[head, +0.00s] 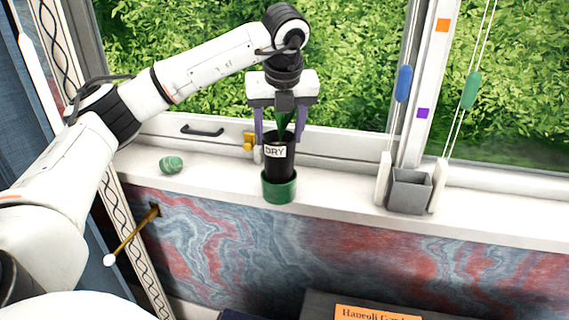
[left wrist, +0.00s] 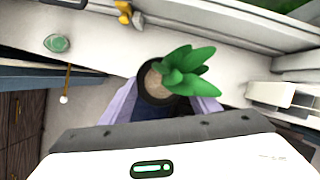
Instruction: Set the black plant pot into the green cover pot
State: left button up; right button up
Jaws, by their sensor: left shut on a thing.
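The black plant pot (head: 281,165), with a white "DRY" label, is upright above the window sill. Its lower end meets the rim of the green cover pot (head: 279,190) and seems to be inside it. Most of the black pot stands above the rim; I cannot tell whether it touches the bottom. My left gripper (head: 281,138) comes from above, its fingers shut on the black pot's sides. In the left wrist view, green leaves and brown soil show in the black pot (left wrist: 147,97) between the fingers. The cover pot is hidden there. My right gripper is not in view.
On the sill (head: 335,192), a green striped stone (head: 171,164) lies left and a grey box (head: 409,191) stands right. Brass window hardware (head: 248,141) is close behind the left finger. Blind cords hang at right. A brass hook (head: 134,233) juts from the wall below.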

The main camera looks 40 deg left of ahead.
aim_at(279, 156)
pick_arm(q)
jog(key=shift+s+f, duration=0.15)
jog(key=shift+f, duration=0.75)
notch_tip(279, 156, down, 4)
jog(key=shift+r, duration=0.1)
jog(key=o, duration=1.6)
jog(key=shift+o, duration=0.2)
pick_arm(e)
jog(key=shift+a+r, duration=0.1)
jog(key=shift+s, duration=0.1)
